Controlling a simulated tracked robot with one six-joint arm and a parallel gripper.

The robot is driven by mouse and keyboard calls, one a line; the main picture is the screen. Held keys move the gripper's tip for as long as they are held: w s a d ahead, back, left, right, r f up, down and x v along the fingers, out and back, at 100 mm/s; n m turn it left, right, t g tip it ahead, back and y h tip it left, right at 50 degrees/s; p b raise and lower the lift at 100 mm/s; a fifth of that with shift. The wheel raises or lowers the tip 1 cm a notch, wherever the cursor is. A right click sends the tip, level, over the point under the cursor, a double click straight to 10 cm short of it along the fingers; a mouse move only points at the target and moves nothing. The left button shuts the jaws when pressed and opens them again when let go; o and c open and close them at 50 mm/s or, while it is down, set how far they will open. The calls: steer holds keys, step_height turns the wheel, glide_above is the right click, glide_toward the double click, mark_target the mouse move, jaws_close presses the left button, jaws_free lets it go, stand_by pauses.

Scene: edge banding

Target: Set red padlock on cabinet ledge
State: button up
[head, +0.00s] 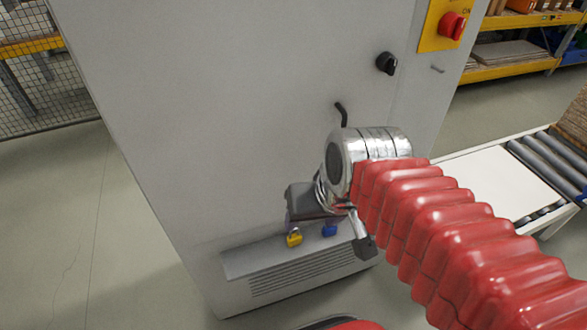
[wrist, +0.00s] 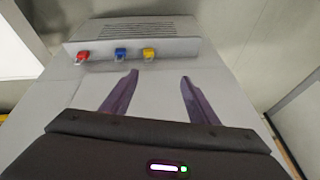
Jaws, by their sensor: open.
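The red padlock (wrist: 82,57) is at the left end of the cabinet ledge (wrist: 182,44) in the wrist view. It appears to rest on the ledge, with nothing holding it. In the head view it is hidden behind my arm. The same ledge shows low on the grey cabinet in the head view (head: 245,260). My gripper (wrist: 159,76) is open, with nothing between its two purple fingers. The fingers point toward the ledge and are apart from the red padlock, to its right in the wrist view. In the head view my gripper (head: 312,216) is just above the ledge area.
A blue padlock (wrist: 121,54) and a yellow padlock (wrist: 149,54) stand in a row beside the red one. The cabinet (head: 220,110) has a black knob (head: 387,63), a black handle (head: 342,114) and a red button (head: 452,26). A roller conveyor (head: 545,165) stands to the right.

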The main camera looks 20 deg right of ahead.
steer(key=shift+s+d+r+n+t+h, duration=0.15)
steer(key=shift+r+n+t+h, duration=0.1)
steer(key=shift+r+n, duration=0.25)
steer(key=shift+s+a+r+n+t+h, duration=0.15)
steer(key=shift+r+n+t, duration=0.15)
steer(key=shift+r, duration=0.4)
steer(key=shift+d, duration=0.1)
steer(key=shift+c, duration=0.4)
